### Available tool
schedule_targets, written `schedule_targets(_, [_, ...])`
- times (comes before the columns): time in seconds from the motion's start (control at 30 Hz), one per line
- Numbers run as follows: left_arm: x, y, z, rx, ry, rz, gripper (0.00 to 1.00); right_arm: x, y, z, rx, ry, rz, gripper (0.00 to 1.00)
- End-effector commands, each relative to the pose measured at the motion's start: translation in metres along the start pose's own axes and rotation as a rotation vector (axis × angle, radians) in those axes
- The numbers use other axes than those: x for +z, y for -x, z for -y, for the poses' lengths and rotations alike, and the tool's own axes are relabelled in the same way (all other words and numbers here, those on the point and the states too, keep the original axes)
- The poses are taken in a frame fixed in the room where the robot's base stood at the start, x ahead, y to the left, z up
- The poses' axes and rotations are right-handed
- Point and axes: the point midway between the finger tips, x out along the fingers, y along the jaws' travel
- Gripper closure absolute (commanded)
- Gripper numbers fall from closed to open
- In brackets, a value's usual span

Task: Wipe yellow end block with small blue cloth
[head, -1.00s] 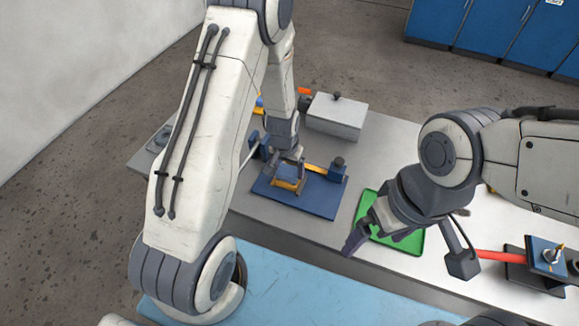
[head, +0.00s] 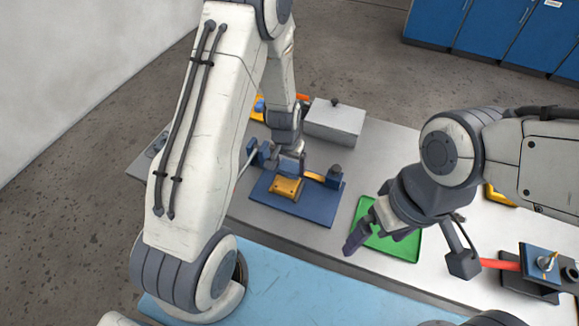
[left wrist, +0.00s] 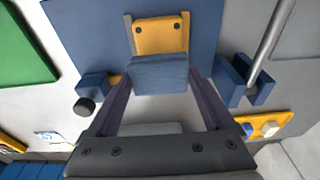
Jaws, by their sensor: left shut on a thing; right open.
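The yellow end block (head: 286,188) lies on a blue base plate (head: 318,210). It also shows in the left wrist view (left wrist: 160,36), with dark bolts on its face. My left gripper (head: 291,165) is just behind the block in the head view, shut on the small blue cloth (left wrist: 160,76). In the left wrist view the folded cloth sits between the fingers and overlaps the near edge of the block. Whether it touches the block I cannot tell.
A grey box (head: 333,119) with a dark knob stands behind the plate. An orange bar (head: 322,178) and dark knob are at the plate's right rear. A fixture with a red bar (head: 500,265) stands at the right. Blue cabinets (head: 492,27) stand beyond the table.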

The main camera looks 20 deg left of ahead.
Motion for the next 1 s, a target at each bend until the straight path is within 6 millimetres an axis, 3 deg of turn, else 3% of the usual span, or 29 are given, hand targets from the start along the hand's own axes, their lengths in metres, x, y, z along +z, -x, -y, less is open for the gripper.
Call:
schedule_targets(0.5, [-0.008, 0.049, -0.001, 0.000, -0.001, 0.000, 0.75, -0.002, 0.041, 0.003, 0.000, 0.007, 0.001, 0.00])
schedule_targets(1.0, [-0.008, 0.051, -0.001, 0.000, -0.001, -0.001, 0.75, -0.002, 0.043, 0.003, 0.000, 0.007, 0.001, 0.00])
